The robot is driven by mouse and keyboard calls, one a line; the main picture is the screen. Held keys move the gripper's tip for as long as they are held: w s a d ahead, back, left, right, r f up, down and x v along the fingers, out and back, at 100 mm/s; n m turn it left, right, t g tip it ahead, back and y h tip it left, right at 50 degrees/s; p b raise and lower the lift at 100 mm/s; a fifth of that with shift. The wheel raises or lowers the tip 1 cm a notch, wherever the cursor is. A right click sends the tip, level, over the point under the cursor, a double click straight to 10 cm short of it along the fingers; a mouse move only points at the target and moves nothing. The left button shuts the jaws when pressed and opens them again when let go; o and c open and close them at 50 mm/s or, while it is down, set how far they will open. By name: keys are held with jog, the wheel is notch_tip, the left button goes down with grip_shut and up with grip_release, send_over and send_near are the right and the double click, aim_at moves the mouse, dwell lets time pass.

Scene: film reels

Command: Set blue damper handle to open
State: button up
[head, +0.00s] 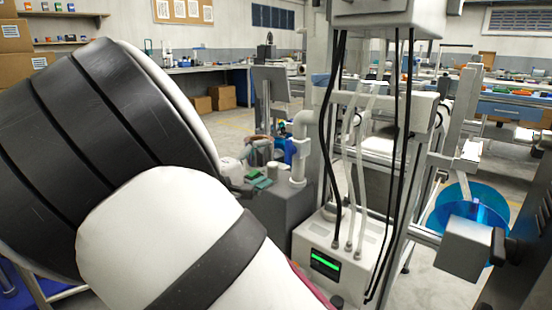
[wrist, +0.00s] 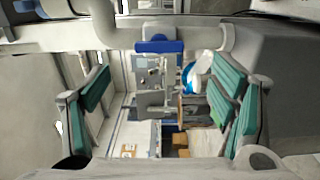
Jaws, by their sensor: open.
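The blue damper handle (head: 290,151) is on a white vertical pipe (head: 304,130) that bends at its top, near the middle of the head view. In the wrist view, the blue handle (wrist: 159,46) shows at top centre, against the pale pipe (wrist: 205,35), lying across the picture. My gripper (wrist: 160,108) is open, with teal-padded fingers wide apart at left and right and nothing between them. In the head view, my gripper (head: 258,180) is low and left of the handle, apart from it as far as I can tell. My arm hides much of the left side.
A grey block (head: 280,215) stands below the pipe. A white machine (head: 340,250) with a green display, black hoses and a metal frame (head: 405,190) stands to the right. A clear blue disc (head: 470,208) is farther right. Benches and cardboard boxes are in the background.

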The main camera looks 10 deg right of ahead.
jog(key=shift+v, duration=1.55)
